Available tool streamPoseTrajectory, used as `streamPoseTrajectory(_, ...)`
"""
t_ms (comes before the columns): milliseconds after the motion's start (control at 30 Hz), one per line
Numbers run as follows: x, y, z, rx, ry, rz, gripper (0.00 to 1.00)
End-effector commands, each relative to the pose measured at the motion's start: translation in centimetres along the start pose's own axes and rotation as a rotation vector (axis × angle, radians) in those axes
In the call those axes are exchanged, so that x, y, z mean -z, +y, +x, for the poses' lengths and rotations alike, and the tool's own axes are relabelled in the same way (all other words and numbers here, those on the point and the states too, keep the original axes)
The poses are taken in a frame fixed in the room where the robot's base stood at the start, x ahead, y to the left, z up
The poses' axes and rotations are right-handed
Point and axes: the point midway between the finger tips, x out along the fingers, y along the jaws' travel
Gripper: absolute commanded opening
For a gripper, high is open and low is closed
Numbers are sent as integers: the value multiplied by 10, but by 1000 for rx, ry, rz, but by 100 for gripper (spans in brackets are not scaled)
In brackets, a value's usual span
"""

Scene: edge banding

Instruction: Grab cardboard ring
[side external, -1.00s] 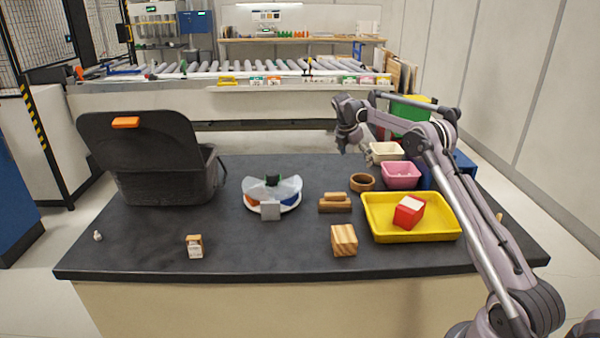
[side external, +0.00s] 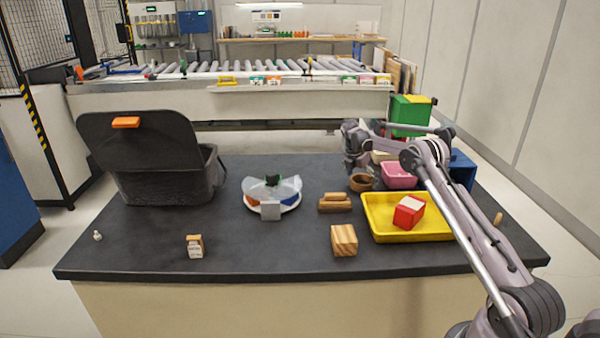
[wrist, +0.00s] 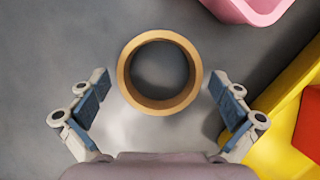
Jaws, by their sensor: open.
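The cardboard ring (side external: 361,182) is a short brown tube lying flat on the dark table, left of the pink bin. In the wrist view the ring (wrist: 160,70) shows from above as a tan circle with its hollow middle facing me. My gripper (wrist: 160,97) is open and empty, with one blue-padded finger to each side and slightly below the ring in that picture. The fingers do not appear to touch it. In the side view my gripper (side external: 354,165) is just above and behind the ring, its fingertips hard to make out.
A pink bin (side external: 399,175) stands right of the ring, and a yellow tray (side external: 450,226) with a red box (side external: 409,212) is in front of it. Wooden blocks (side external: 335,203) lie to the left front. A green bin (side external: 409,112) stands behind. The table's left middle holds a round dispenser (side external: 272,193).

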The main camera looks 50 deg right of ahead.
Motion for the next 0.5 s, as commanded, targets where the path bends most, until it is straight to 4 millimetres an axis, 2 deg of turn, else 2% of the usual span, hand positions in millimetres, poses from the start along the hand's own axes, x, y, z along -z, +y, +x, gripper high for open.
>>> streamPoseTrajectory(133, 0, 0, 0, 0, 0, 0, 100)
streamPoseTrajectory(167, 0, 0, 0, 0, 0, 0, 94)
streamPoseTrajectory(267, 0, 0, 0, 0, 0, 0, 65)
streamPoseTrajectory(300, 0, 0, 0, 0, 0, 0, 61)
streamPoseTrajectory(500, 0, 0, 0, 0, 0, 0, 61)
